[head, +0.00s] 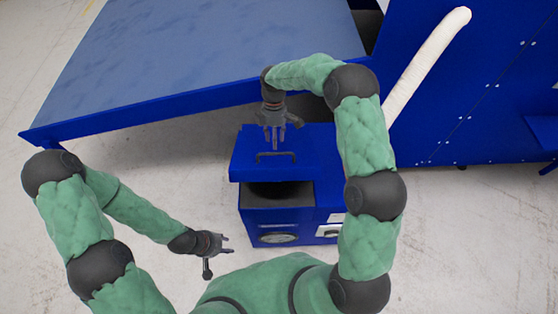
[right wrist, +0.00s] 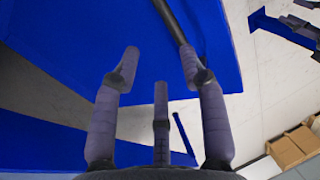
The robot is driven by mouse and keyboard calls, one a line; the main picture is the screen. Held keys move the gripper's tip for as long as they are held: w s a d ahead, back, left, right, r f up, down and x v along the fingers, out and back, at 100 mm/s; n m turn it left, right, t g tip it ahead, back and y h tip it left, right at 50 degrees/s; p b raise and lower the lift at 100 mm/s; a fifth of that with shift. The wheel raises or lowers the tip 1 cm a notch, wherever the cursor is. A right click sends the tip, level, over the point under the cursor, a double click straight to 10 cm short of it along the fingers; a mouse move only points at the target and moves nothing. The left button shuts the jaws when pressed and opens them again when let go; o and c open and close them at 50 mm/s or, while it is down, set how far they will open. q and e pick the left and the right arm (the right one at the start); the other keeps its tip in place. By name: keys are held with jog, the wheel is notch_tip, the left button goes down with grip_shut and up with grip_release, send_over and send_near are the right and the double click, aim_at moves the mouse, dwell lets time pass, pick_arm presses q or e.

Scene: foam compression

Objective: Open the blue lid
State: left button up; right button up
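The blue lid (head: 245,163), with a dark handle (head: 275,155) on it, sits over a blue box (head: 252,217). A dark opening (head: 275,189) shows below the lid's near edge, so the lid does not fully cover the box here. My right gripper (head: 277,142) is over the lid, just behind the handle, fingers pointing toward it. In the right wrist view its fingers (right wrist: 158,75) are spread with nothing between their tips. Blue surface and a dark bar (right wrist: 170,20) lie beyond them; contact cannot be told. My left gripper (head: 220,247) is open and empty, left of the box.
A large blue sloping panel (head: 200,60) stands behind the box. A tall blue machine (head: 465,90) with a white tube (head: 430,55) stands at the right. Brown boxes (right wrist: 293,147) show in the right wrist view. The pale floor left of the box is clear.

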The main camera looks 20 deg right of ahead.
aim_at(276, 160)
jog(key=s+f, duration=0.1)
jog(key=f, duration=0.1)
jog(key=s+f, duration=0.1)
jog(key=shift+s+a+f, duration=0.2)
jog(key=shift+s+f, duration=0.1)
jog(key=shift+f, duration=0.1)
jog(key=shift+s+a+f+b, duration=0.2)
jog(key=shift+s+a+b, duration=0.1)
jog(key=shift+s, duration=0.1)
jog(key=shift+d, duration=0.1)
jog(key=shift+f, duration=0.1)
